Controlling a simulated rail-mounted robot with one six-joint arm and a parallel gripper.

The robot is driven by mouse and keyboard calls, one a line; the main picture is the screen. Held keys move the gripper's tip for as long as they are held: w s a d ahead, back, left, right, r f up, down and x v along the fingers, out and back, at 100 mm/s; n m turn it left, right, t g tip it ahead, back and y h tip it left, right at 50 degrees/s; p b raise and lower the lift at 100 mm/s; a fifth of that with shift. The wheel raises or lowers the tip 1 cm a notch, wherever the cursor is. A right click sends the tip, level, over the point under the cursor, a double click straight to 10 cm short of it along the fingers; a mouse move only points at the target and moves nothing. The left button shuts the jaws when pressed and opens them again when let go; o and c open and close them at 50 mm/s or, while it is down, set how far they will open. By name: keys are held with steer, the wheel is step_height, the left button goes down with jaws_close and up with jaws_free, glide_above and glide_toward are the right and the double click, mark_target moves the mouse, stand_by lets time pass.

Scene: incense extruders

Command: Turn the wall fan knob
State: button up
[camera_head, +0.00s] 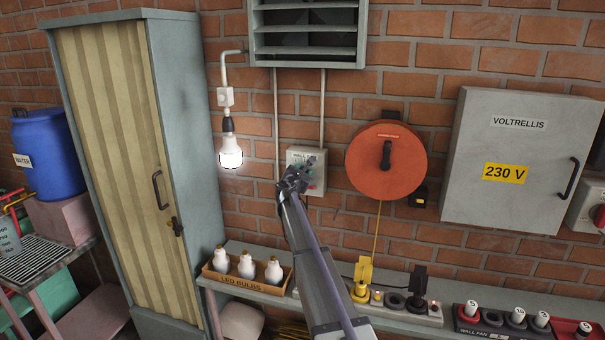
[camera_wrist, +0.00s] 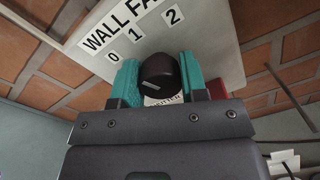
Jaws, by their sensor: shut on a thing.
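The wall fan knob (camera_wrist: 160,76) is a dark round knob with a pale pointer mark, in the wrist view. It sits on a white panel (camera_wrist: 212,38) labelled "WALL FAN" with positions 0, 1 and 2. The pointer mark's exact setting is hard to tell. My gripper (camera_wrist: 157,84) has its two teal fingers on either side of the knob and is shut on it. In the head view the panel (camera_head: 293,157) hangs on the brick wall, partly hidden behind my gripper (camera_head: 308,176). The knob itself is hidden there.
The louvred wall fan (camera_head: 308,52) is above the panel. A red round reel (camera_head: 386,161) and a grey 230 V cabinet (camera_head: 522,160) are to the right. A lit bulb (camera_head: 231,152) hangs at left. A bench with LED bulbs (camera_head: 247,267) and sockets is below.

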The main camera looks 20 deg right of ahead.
steer(key=shift+s+m, duration=0.1)
steer(key=shift+m, duration=1.8)
steer(key=o, duration=0.9)
steer(key=v, duration=1)
steer(key=shift+s+a, duration=0.2)
steer(key=shift+s, duration=0.1)
steer(key=shift+m, duration=0.3)
